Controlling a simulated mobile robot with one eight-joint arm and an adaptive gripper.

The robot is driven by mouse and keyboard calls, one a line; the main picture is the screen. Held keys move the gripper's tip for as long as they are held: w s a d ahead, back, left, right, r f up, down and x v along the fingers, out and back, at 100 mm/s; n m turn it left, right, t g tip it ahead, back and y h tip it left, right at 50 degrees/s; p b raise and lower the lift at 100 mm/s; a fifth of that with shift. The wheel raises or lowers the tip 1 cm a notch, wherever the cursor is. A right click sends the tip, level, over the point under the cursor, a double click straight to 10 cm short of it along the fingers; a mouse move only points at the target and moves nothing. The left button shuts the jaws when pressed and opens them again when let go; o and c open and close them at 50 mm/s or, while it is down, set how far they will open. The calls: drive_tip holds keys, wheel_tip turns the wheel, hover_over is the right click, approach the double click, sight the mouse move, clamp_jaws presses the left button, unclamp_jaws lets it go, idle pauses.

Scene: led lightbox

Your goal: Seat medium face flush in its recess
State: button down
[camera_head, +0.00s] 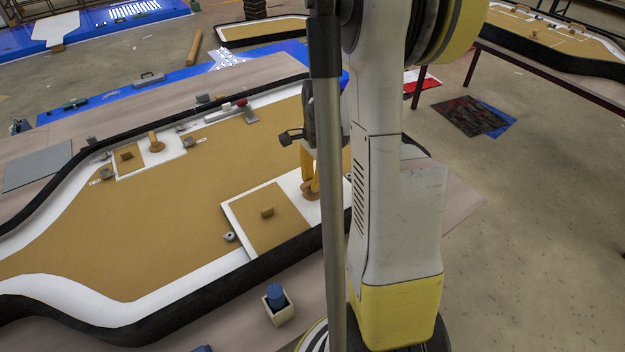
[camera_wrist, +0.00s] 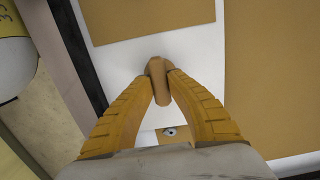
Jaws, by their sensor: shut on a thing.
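My gripper (camera_head: 310,178) is low over the white plate (camera_head: 233,205) at the board's near right edge. Its orange fingers are shut on a tan peg with a rounded end, which shows between the fingertips in the wrist view (camera_wrist: 160,82). In the head view the lower end of the peg (camera_head: 309,190) looks round, and the arm partly hides the area. Whether the peg touches the plate I cannot tell. A large tan square panel (camera_head: 262,232) with a small knob lies on the same plate, left of my gripper. Which piece is the medium face, and its recess, I cannot tell.
A smaller tan panel (camera_head: 126,165) with a knob and an upright peg (camera_head: 156,143) stand at the board's far left. Small grey clamps (camera_head: 230,237) sit around. A black rim (camera_head: 190,312) borders the board. A small box with a blue cylinder (camera_head: 275,293) stands in front.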

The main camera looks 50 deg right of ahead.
drive_tip(key=shift+f+b, duration=0.55)
drive_tip(key=shift+f, duration=0.25)
drive_tip(key=c, duration=1.3)
unclamp_jaws()
drive_tip(key=shift+r, duration=0.1)
drive_tip(key=shift+c, duration=0.2)
drive_tip(key=shift+s+d+r+p, duration=0.1)
drive_tip(key=shift+d+r+p, duration=0.05)
drive_tip(key=shift+r+p, duration=1.6)
drive_tip(key=shift+d+r+p, duration=0.15)
drive_tip(key=shift+r+p, duration=1.05)
drive_tip(key=shift+r, duration=1.05)
